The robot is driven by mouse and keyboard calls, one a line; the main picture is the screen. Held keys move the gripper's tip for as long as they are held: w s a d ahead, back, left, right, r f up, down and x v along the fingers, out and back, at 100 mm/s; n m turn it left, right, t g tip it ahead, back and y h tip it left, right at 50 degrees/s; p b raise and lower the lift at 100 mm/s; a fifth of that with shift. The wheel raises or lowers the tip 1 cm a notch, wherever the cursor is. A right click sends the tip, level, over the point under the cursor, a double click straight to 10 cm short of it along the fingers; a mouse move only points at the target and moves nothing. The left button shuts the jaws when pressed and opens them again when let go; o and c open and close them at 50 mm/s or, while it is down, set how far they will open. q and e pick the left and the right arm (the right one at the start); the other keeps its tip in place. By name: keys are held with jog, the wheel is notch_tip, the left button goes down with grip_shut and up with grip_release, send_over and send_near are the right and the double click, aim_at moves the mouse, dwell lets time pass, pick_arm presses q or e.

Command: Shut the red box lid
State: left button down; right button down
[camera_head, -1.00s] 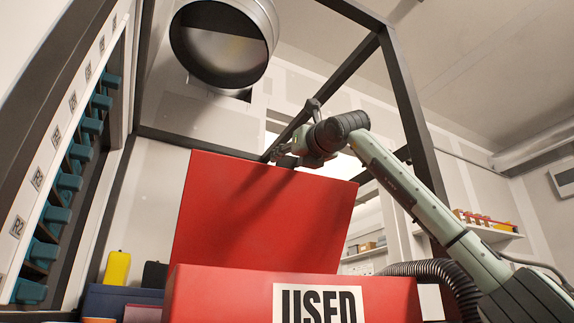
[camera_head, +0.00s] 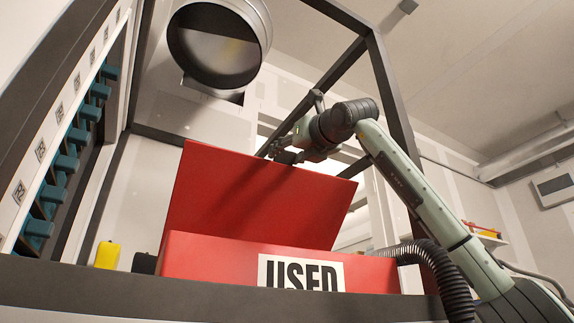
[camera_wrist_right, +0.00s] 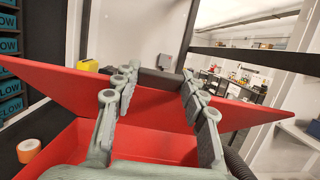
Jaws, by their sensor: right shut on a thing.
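The red box (camera_head: 215,262) stands on the bench with a white label reading "USED" (camera_head: 302,275) on its front. Its red lid (camera_head: 255,205) is up, standing open behind the box front. In the right wrist view the lid (camera_wrist_right: 60,85) stretches across the picture, with the open red box interior (camera_wrist_right: 150,145) below it. My right gripper (camera_head: 287,156) is at the lid's upper edge. In the wrist view its fingers (camera_wrist_right: 158,75) reach to that edge, and it is shut on the lid. My left gripper is not in view.
A dark bench edge (camera_head: 200,297) crosses the front. A black corrugated hose (camera_head: 450,285) stands right of the box. A round metal duct (camera_head: 220,45) hangs above. Dark frame posts surround the space. A yellow object (camera_head: 107,255) stands at left. An orange tape roll (camera_wrist_right: 28,150) lies left of the box.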

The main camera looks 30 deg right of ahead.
jog(key=shift+w+d+f, duration=0.1)
jog(key=shift+w+f, duration=0.25)
jog(key=c, duration=0.8)
grip_release()
jog(key=shift+c, duration=0.2)
jog(key=shift+s+r, duration=0.1)
jog(key=shift+s, duration=0.25)
jog(key=v, duration=1.1)
jog(key=shift+s, duration=0.2)
